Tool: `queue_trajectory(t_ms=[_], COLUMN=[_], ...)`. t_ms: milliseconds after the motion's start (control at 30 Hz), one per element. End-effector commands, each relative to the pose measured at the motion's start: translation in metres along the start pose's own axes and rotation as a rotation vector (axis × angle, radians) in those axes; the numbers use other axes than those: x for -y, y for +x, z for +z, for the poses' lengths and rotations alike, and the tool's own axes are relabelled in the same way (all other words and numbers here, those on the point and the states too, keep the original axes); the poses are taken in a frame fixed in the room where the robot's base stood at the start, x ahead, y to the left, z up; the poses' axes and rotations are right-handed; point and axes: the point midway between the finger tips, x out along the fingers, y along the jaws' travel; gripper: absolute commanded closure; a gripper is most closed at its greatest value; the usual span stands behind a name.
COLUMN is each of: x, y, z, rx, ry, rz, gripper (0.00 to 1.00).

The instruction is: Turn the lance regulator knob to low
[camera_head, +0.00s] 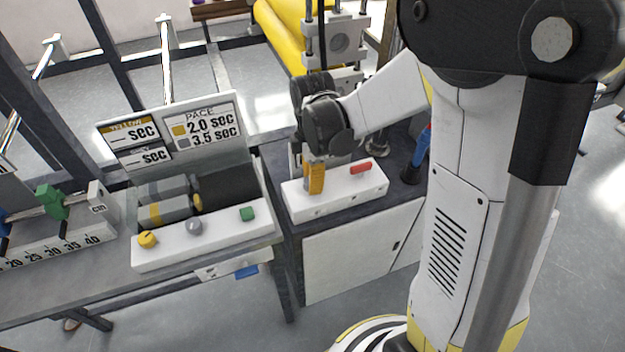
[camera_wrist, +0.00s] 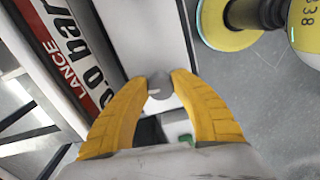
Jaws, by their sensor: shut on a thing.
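The lance regulator knob is a small grey knob (camera_wrist: 158,86) on a white control box (camera_wrist: 140,35), between my yellow fingertips in the wrist view. My gripper (camera_wrist: 161,80) is shut on it from above. In the head view my gripper (camera_head: 316,180) points down at the left part of the white box (camera_head: 345,203), and its fingers hide the knob. A sign with LANCE and a bar reading (camera_wrist: 68,50) stands beside the box in the wrist view; its first digit is not clear. The knob's pointer and scale marks cannot be made out.
A red handle (camera_head: 361,167) sits on the same box, right of my fingers. To the left, another white panel (camera_head: 215,238) carries a yellow knob (camera_head: 147,240), a grey knob (camera_head: 194,226) and a green button (camera_head: 248,214). A pace sign (camera_head: 208,125) stands behind it.

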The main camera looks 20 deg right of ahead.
Motion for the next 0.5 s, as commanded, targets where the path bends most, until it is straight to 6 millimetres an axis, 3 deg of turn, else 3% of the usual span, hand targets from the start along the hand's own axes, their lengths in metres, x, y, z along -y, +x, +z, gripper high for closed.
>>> queue_trajectory(t_ms=[500], x=[-0.0002], y=[0.0004], z=[-0.0001], rx=[0.000], ry=[-0.138], rz=[-0.001], gripper=[1.00])
